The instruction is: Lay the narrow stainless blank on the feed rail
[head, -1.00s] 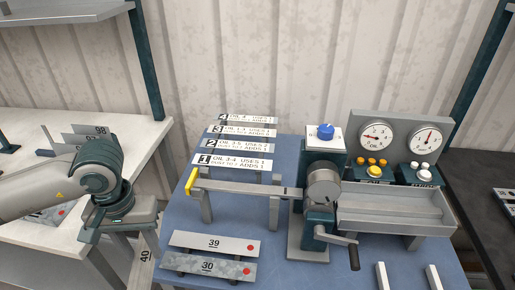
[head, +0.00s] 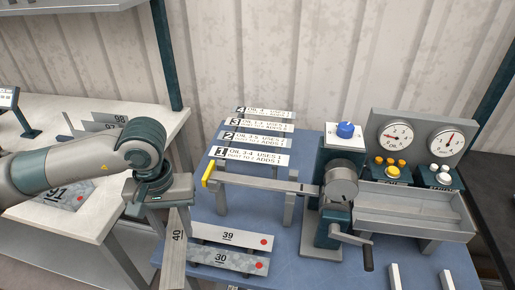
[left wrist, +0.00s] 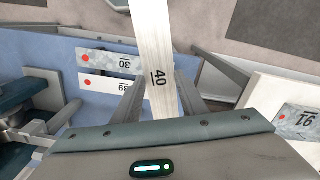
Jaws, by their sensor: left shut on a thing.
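My left gripper (head: 172,205) is shut on a narrow, plain metal blank marked 40 (head: 177,250), which hangs forward and down at the left edge of the blue table. In the left wrist view the blank (left wrist: 155,40) runs out between the two fingers (left wrist: 160,95). The feed rail (head: 258,183) is a grey bar on posts with a yellow end piece (head: 207,174), leading right to a crank-driven machine (head: 340,185). Nothing lies on the rail. The blank is apart from the rail, to its left and nearer me. My right gripper is not in view.
Blanks 39 (head: 232,237) and 30 (head: 226,260) lie on the blue table (head: 300,265) in front of the rail. Several numbered cards (head: 250,157) stand behind it. A tray and gauges (head: 398,135) are at right. Blank 91 (left wrist: 298,120) lies on the white table (head: 85,225).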

